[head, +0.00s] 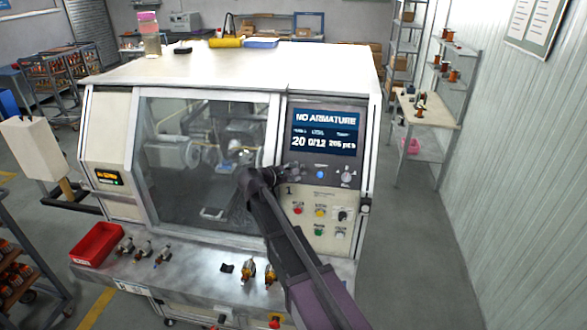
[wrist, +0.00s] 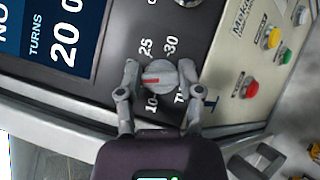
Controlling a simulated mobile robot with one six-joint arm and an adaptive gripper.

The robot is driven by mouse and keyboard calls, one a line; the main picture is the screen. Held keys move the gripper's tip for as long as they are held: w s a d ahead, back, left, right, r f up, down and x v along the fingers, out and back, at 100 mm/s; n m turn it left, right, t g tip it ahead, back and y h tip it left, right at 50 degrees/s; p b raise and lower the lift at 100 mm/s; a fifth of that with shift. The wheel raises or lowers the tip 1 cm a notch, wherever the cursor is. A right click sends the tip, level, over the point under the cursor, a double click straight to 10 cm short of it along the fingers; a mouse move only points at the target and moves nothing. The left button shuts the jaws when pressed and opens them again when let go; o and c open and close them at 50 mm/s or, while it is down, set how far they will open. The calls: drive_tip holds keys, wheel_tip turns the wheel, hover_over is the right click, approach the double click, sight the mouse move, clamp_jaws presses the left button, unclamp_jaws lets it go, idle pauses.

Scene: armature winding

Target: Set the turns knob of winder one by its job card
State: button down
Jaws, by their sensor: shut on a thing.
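The turns knob (wrist: 158,80) is a round grey knob with a red mark, in the middle of the wrist view. The mark points left in that view, between the printed 10 and 25. My gripper (wrist: 158,76) is shut on the knob, one finger on each side. In the head view my gripper (head: 285,173) reaches the front panel of winder one (head: 331,210), and the knob is mostly hidden there. The screen (head: 322,133) reads "NO ARMATURE" and 20 in the first field; in the wrist view it shows TURNS 20. I cannot make out a job card.
Red, yellow and green buttons (head: 319,212) sit below the knob, and another knob (head: 346,175) to its right. A red bin (head: 97,244) and several armatures (head: 247,270) lie on the front ledge. Free floor (head: 410,250) lies right of the winder.

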drive_tip(key=shift+r+m+g+p, duration=0.1)
drive_tip(key=shift+m+g+p, duration=0.35)
drive_tip(key=shift+m, duration=0.35)
drive_tip(key=shift+c, duration=1.3)
unclamp_jaws()
drive_tip(key=shift+f+n+b, duration=0.2)
drive_tip(key=shift+n+b, duration=0.1)
drive_tip(key=shift+b, duration=0.15)
